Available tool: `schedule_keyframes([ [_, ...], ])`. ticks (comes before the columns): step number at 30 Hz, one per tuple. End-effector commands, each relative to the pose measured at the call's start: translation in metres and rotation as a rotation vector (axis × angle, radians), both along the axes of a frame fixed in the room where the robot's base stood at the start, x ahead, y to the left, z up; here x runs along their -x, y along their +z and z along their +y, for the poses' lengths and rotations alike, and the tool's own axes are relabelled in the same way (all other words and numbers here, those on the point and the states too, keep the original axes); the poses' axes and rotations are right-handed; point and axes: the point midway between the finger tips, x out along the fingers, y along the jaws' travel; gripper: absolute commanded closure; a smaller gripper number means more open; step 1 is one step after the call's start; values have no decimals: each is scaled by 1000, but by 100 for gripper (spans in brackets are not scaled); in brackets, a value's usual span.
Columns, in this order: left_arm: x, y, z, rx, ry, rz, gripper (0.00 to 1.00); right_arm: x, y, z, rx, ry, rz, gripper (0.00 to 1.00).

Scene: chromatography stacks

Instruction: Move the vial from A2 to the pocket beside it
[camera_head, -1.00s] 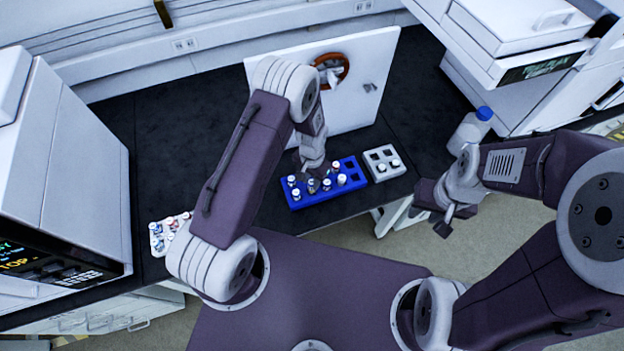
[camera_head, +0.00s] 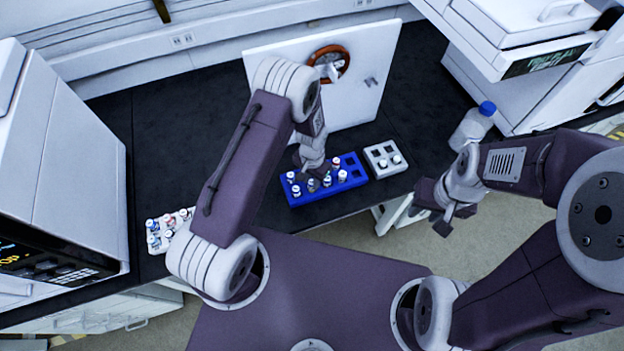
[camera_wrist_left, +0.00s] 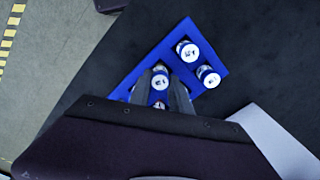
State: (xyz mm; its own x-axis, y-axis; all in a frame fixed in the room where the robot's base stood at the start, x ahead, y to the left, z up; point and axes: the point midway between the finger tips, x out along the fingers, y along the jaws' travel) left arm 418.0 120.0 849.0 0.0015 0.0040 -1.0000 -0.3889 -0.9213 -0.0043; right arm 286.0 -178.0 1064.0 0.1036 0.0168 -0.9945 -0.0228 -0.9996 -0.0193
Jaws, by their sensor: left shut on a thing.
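A blue rack (camera_head: 335,190) stands on the dark bench and holds several vials with white tops. Its right end has empty square pockets. My left gripper (camera_head: 312,176) points down over the left half of the rack. In the left wrist view its fingers (camera_wrist_left: 168,88) are on either side of one vial (camera_wrist_left: 160,82), shut on it. Whether this vial is lifted cannot be told. Two other vials stand further up the rack (camera_wrist_left: 208,50) in that view. Another vial is partly hidden below the fingers. My right gripper (camera_head: 436,212) looks open and empty, off the bench's front edge.
A small grey rack (camera_head: 377,172) with white-topped vials stands right of the blue rack. A white rack of vials (camera_head: 160,237) is at the left. A white panel (camera_head: 345,115) stands behind, and a blue-capped bottle (camera_head: 473,126) at the right.

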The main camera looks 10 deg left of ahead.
Motion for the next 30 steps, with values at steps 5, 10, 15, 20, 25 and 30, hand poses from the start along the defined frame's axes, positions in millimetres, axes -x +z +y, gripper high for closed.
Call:
schedule_keyframes([
  [5, 0, -6, 0, 0, 0, 0, 100, 0, -5, 0, 0, 0, 0, 66],
  [10, 0, -6, 0, 0, 0, 0, 74, 0, -5, 0, 0, 0, 0, 66],
  [15, 0, -5, 0, 0, 0, 0, 51, 0, -5, 0, 0, 0, 0, 66],
  [20, 0, -5, 0, 0, 0, 0, 51, 0, -5, 0, 0, 0, 0, 66],
  [25, 0, -5, 0, 0, 0, 0, 33, 0, -5, 0, 0, 0, 0, 66],
  [30, 0, -5, 0, 0, 0, 0, 33, 0, -5, 0, 0, 0, 0, 66],
])
